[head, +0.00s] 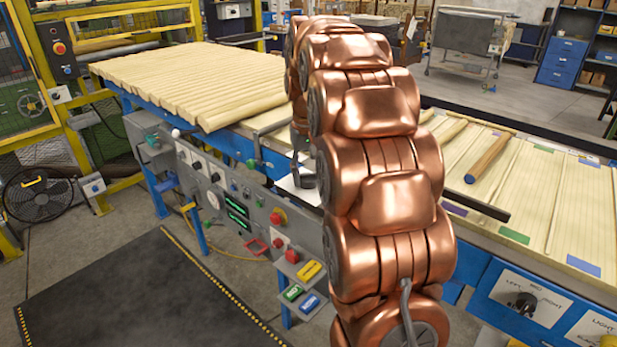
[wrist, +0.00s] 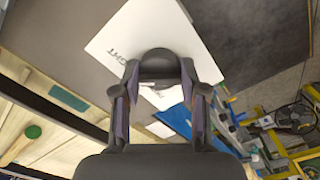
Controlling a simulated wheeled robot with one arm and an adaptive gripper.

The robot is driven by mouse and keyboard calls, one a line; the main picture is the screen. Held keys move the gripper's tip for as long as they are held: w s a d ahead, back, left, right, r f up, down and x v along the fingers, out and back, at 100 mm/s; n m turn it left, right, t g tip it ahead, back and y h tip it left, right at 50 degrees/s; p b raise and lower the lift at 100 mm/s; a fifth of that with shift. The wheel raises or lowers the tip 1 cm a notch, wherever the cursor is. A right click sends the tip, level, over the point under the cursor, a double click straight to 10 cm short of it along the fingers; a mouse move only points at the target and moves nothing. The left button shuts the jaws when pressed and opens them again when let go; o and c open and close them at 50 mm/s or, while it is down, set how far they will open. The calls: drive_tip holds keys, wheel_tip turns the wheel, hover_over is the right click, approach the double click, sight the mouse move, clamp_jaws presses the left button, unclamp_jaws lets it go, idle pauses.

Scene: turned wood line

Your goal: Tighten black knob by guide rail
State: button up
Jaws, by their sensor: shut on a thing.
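The black knob (wrist: 157,60) stands on a white plate (wrist: 125,38) in the wrist view; its round top shows between my fingertips. My gripper (wrist: 159,80) is shut on it, one finger on each side. The printed letters "GHT" show on the plate, and more print is partly hidden by the knob and fingers. In the head view my copper arm hides the knob and most of my gripper (head: 302,172); an edge of the white plate (head: 291,187) shows below. The dark guide rail (head: 472,204) runs along the conveyor, right of my arm.
Pale wood pieces (head: 200,80) cover the conveyor at left; a brown turned stick (head: 490,157) lies on the right bed. A grey control panel (head: 215,190) with buttons lines the front. Another dark knob (head: 525,304) sits on the blue front at right. The floor mat (head: 140,300) is clear.

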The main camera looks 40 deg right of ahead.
sight(307, 174)
drive_tip(key=shift+m, duration=1)
drive_tip(key=o, duration=1.1)
drive_tip(key=shift+o, duration=0.2)
drive_tip(key=shift+r, duration=0.1)
drive_tip(key=shift+r, duration=3.6)
drive_tip(key=shift+a, duration=0.1)
